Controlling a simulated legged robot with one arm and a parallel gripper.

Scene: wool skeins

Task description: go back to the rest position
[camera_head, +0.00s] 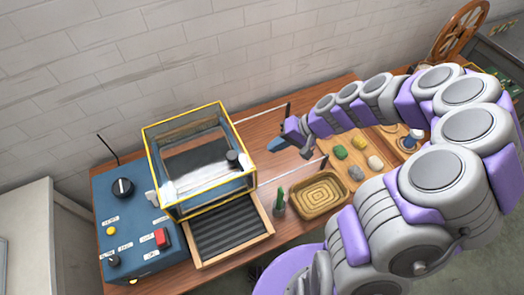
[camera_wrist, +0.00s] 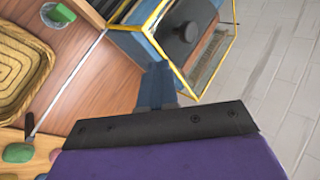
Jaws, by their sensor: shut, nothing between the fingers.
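My gripper (camera_head: 277,146) is shut and empty. It hangs above the wooden table (camera_head: 271,178), to the right of the glass box with yellow edges (camera_head: 203,200). In the wrist view its blue fingers (camera_wrist: 156,84) lie together, pointing toward the box (camera_wrist: 158,47). My arm reaches in from the right, bent over the table. Several skeins lie on a light board (camera_head: 343,138), among them a green one (camera_head: 340,152), a yellow-green one (camera_head: 359,143) and a pale one (camera_head: 375,163). A woven basket (camera_head: 318,210) stands in front of them and looks empty.
A blue control panel (camera_head: 127,222) with knobs and a red switch stands left of the box. A dark ribbed tray (camera_head: 232,237) lies in front of the box. A small cactus (camera_head: 279,202) stands by the basket. A brick wall closes the back.

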